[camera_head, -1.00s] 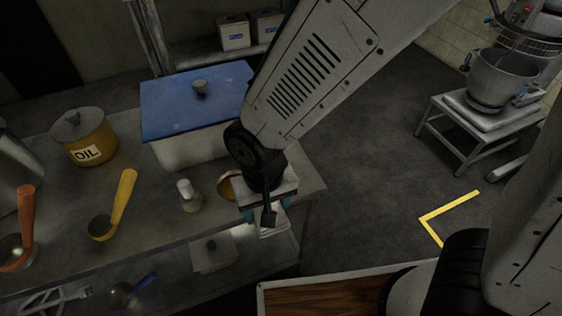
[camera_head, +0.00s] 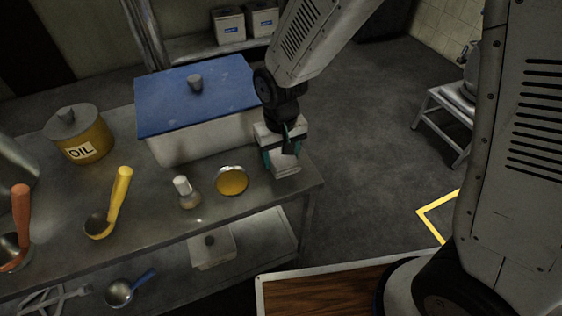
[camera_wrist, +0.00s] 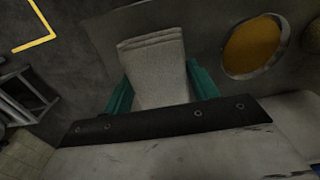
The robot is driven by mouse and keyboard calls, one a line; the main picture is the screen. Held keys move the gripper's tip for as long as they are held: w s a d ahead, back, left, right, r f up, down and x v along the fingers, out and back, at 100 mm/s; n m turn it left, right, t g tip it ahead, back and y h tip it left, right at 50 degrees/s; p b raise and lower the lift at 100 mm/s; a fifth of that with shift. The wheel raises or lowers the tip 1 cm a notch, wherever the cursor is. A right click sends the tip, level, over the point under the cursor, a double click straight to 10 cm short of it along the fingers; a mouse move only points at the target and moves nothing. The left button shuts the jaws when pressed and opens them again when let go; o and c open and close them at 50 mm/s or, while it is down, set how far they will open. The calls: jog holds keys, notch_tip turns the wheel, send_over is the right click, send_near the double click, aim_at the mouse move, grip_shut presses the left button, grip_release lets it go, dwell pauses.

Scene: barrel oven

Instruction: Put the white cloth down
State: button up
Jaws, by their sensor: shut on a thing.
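The folded white cloth (camera_wrist: 155,68) is between the teal fingers of my gripper (camera_wrist: 161,88) in the wrist view. My gripper is shut on it. In the head view my gripper (camera_head: 281,160) points down at the right end of the metal table (camera_head: 220,212), and the cloth (camera_head: 284,167) shows below it, at or just above the tabletop. I cannot tell whether the cloth touches the table.
A white bin with a blue lid (camera_head: 195,95) stands close behind and left of my gripper. The table's right edge is close.

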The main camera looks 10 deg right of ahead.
aim_at(281, 163)
jog(key=shift+w+f, duration=0.15)
jog(key=shift+f, duration=1.6)
jog(key=shift+f, duration=0.15)
jog(key=o, duration=1)
notch_tip(281, 163, up, 12)
jog(key=shift+r, duration=0.1)
jog(key=shift+d+r, duration=0.3)
jog(key=s+d+r+m, duration=0.2)
jog(key=s+d+r, duration=0.5)
jog(key=d+r, duration=0.5)
jog(key=shift+m+t, duration=0.6)
jog(key=s+d, duration=0.2)
jog(key=s, duration=0.2)
jog(key=s+d+r, duration=0.1)
jog(key=s+d, duration=0.2)
jog(key=s, duration=0.1)
jog(key=s+d+r, duration=0.1)
jog(key=s+d, duration=0.2)
jog(key=s, duration=0.1)
